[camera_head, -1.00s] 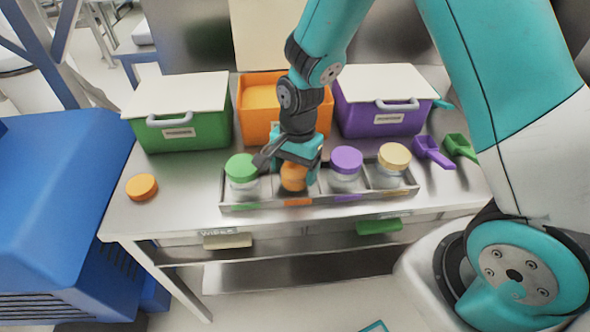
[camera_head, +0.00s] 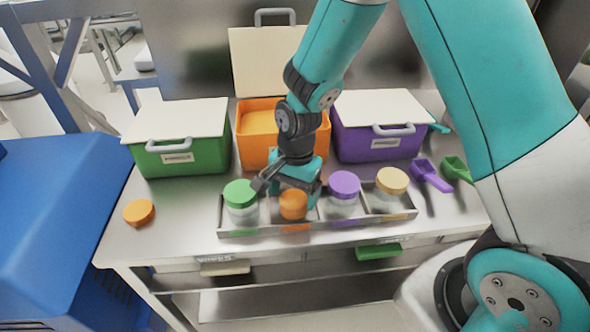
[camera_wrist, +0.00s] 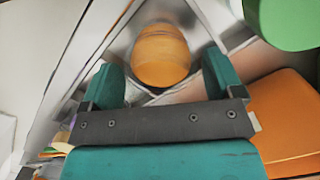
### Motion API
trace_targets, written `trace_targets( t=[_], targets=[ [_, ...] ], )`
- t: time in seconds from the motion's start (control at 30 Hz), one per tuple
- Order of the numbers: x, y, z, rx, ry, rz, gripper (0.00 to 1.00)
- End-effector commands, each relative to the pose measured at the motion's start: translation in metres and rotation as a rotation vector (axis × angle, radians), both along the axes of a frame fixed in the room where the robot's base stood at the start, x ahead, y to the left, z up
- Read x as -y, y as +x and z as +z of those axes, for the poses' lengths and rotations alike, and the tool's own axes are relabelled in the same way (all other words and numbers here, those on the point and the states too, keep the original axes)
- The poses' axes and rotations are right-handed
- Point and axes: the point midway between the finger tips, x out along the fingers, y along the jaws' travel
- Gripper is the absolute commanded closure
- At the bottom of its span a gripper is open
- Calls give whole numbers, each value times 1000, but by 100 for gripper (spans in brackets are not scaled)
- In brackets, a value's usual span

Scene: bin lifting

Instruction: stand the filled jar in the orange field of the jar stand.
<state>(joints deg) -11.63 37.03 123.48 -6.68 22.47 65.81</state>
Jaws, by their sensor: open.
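The jar filled with orange contents (camera_head: 293,204) has no lid on. It stands, apparently upright, in the second compartment from the left of the jar stand (camera_head: 268,233), behind the orange label (camera_head: 295,227). In the wrist view the jar (camera_wrist: 161,56) sits between metal compartment walls, just beyond my fingertips. My gripper (camera_head: 294,187) is open directly above and behind the jar. In the wrist view its two teal fingers (camera_wrist: 160,84) are wide apart with nothing held. The jar's lower part is hidden by the stand's front wall.
Jars with green (camera_head: 240,193), purple (camera_head: 344,184) and tan (camera_head: 392,180) lids fill the other compartments. An orange lid (camera_head: 139,212) lies at the bench's left. Behind are a green bin (camera_head: 190,158), an open orange bin (camera_head: 256,147) and a purple bin (camera_head: 375,146). Scoops (camera_head: 430,174) lie right.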

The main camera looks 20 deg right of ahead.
Motion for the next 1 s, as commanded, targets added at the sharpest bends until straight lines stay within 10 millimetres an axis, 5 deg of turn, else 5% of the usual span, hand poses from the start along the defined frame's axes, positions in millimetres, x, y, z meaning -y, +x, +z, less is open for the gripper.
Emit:
trace_targets(
  t=[0.3,0.63,0.77,1.0],
  targets=[
    [7,6,69,7,2,-2,14],
    [6,0,113,18,20,69,14],
    [-10,-37,148,89,93,374,14],
    [-38,-139,198,297,232,1133,14]
  ],
)
